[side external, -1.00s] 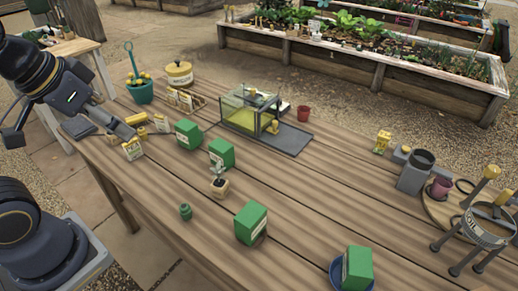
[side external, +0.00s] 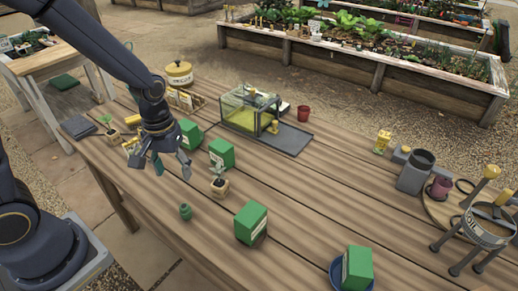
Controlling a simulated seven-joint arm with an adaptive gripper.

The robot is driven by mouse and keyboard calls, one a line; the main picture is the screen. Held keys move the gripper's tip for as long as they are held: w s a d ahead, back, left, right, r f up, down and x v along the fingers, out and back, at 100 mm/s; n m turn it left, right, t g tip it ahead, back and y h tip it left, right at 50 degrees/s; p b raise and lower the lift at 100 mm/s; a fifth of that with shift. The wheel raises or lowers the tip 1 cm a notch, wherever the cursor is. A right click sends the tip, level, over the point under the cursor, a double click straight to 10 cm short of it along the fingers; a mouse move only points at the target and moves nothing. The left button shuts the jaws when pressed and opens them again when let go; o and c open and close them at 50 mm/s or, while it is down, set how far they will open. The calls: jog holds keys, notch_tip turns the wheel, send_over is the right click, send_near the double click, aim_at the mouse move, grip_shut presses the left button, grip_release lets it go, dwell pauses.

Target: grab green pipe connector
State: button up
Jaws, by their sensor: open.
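A small green pipe connector (side external: 186,212) stands on the wooden table (side external: 160,200) near its front-left edge. My gripper (side external: 172,168) points down above the table, up and to the left of the connector in the picture. Its fingers are apart with nothing between them, and it does not touch the connector. The gripper and arm hide part of a green box and the seed packets behind them.
Another green box (side external: 357,268) sits in a blue dish. A glass terrarium (side external: 249,108) stands farther back. The table in front of the connector is clear.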

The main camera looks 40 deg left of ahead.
aim_at(184, 206)
notch_tip(184, 206, down, 10)
jog(key=shift+s+r, duration=0.1)
jog(key=f, duration=0.5)
jog(key=shift+s+d+f, duration=0.2)
jog(key=shift+d+f, duration=0.15)
jog(key=shift+d, duration=0.05)
jog(key=c, duration=1)
